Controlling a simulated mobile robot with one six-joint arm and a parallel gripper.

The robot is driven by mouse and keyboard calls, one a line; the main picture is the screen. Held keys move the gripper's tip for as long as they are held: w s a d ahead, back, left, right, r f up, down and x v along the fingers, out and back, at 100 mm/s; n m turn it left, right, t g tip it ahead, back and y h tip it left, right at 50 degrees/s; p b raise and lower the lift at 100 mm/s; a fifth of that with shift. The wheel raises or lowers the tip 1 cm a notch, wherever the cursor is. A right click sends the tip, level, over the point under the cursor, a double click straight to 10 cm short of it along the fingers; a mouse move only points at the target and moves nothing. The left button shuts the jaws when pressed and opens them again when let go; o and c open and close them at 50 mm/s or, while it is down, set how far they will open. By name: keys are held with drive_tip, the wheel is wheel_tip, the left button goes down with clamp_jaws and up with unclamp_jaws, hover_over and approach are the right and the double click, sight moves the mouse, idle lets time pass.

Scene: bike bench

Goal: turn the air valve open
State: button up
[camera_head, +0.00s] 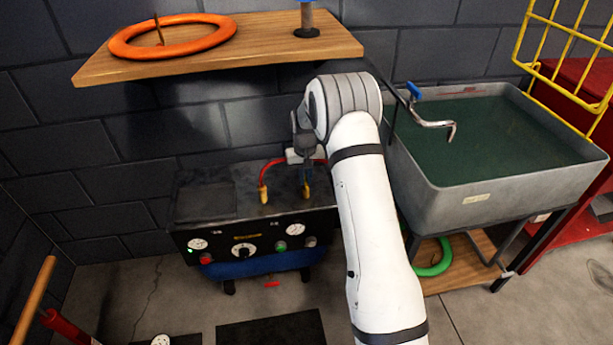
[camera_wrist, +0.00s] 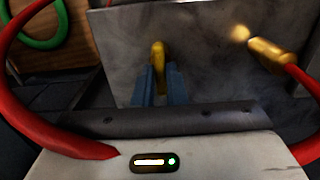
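The air valve shows as a small brass-yellow handle (camera_wrist: 158,55) in the wrist view, standing up in front of a grey metal surface. In the head view, a brass-yellow piece (camera_head: 306,193) shows at my gripper's tip, above the dark compressor unit (camera_head: 250,228). My gripper (camera_head: 306,184) points down there. In the wrist view, the two blue fingers of my gripper (camera_wrist: 160,88) stand close on either side of the handle, with no clear gap, and appear shut on it. The handle's lower part is hidden between the fingers.
A red hose (camera_wrist: 303,82) ends in a brass fitting (camera_wrist: 268,52) right of the handle. The unit's front has gauges (camera_head: 296,230) and knobs. A wooden shelf (camera_head: 270,40) with an orange ring (camera_head: 125,47) hangs above. A grey sink (camera_head: 490,190) stands close at right.

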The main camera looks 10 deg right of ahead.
clamp_jaws()
drive_tip(key=shift+n, duration=0.3)
drive_tip(key=n, duration=0.2)
drive_tip(key=shift+d+n+p, duration=0.1)
drive_tip(key=shift+n+p, duration=0.2)
drive_tip(key=shift+p, duration=0.1)
drive_tip(key=n, duration=0.5)
drive_tip(key=shift+n+p, duration=0.3)
drive_tip(key=shift+p, duration=0.05)
drive_tip(key=n, duration=0.8)
drive_tip(key=shift+n+p, duration=0.3)
drive_tip(key=o, duration=0.6)
unclamp_jaws()
drive_tip(key=shift+c, duration=0.2)
